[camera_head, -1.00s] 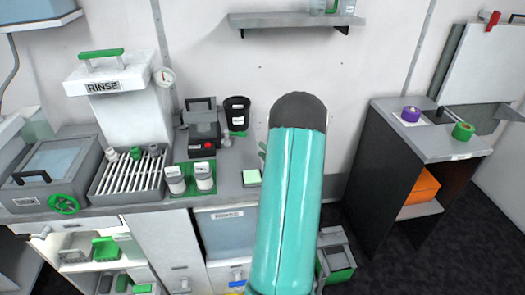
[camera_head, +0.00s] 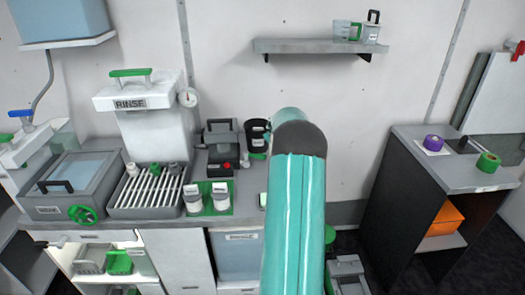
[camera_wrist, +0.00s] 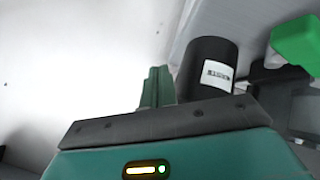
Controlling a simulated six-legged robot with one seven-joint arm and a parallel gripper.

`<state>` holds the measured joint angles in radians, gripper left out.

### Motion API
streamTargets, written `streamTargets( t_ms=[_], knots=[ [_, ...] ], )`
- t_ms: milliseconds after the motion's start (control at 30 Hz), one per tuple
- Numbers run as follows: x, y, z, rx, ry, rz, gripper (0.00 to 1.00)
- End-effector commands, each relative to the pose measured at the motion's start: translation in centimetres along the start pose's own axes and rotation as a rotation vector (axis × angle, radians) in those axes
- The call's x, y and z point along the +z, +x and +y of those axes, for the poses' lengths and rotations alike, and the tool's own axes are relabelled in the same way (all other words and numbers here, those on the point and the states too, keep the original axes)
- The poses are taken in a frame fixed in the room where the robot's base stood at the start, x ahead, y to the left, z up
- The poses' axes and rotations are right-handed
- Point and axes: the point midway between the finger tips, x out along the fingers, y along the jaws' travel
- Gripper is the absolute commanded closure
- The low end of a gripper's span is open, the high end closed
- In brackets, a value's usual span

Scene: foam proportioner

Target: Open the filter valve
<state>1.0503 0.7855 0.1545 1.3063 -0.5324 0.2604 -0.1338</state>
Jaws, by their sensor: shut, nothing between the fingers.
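No part in view is legibly marked as the filter valve. Two valve-like parts show in the head view: a green handwheel (camera_head: 83,214) on the front of the grey lidded basin, and a blue-handled valve (camera_head: 20,114) at the far left edge. My arm rises at the middle of the head view, far to the right of both, and hides part of the counter. My gripper shows in the wrist view (camera_wrist: 157,88), with its green fingers together and nothing between them. A black labelled cup (camera_wrist: 208,66) stands just beyond and to the right of the fingers.
The grey basin (camera_head: 78,178), a slatted drain tray (camera_head: 150,190) and the RINSE tank (camera_head: 152,120) line the counter's left. The black cup (camera_head: 257,135) stands near my arm. A wall shelf (camera_head: 300,46) hangs above. A dark cabinet (camera_head: 410,200) stands at right.

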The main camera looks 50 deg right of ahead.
Motion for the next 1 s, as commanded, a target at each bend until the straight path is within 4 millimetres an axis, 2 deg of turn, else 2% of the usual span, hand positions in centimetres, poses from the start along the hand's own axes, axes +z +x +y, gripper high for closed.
streamTargets(
  t_ms=[33,167,300,400,533,633,767,1000],
  knots=[
    [-0.9,-0.6,-0.1,-0.011,0.083,-0.046,1.00],
    [-2.5,-2.8,-1.1,-0.044,0.307,-0.188,1.00],
    [-3.9,-5.8,-2.5,-0.077,0.521,-0.340,1.00],
    [-4.5,-7.7,-3.3,-0.092,0.625,-0.423,1.00],
    [-4.8,-8.9,-3.9,-0.100,0.688,-0.481,1.00],
    [-4.6,-8.7,-4.1,-0.102,0.697,-0.494,1.00],
    [-3.9,-7.4,-4.5,-0.103,0.696,-0.494,1.00],
    [-2.2,-3.5,-5.6,-0.102,0.694,-0.493,1.00]
  ],
)
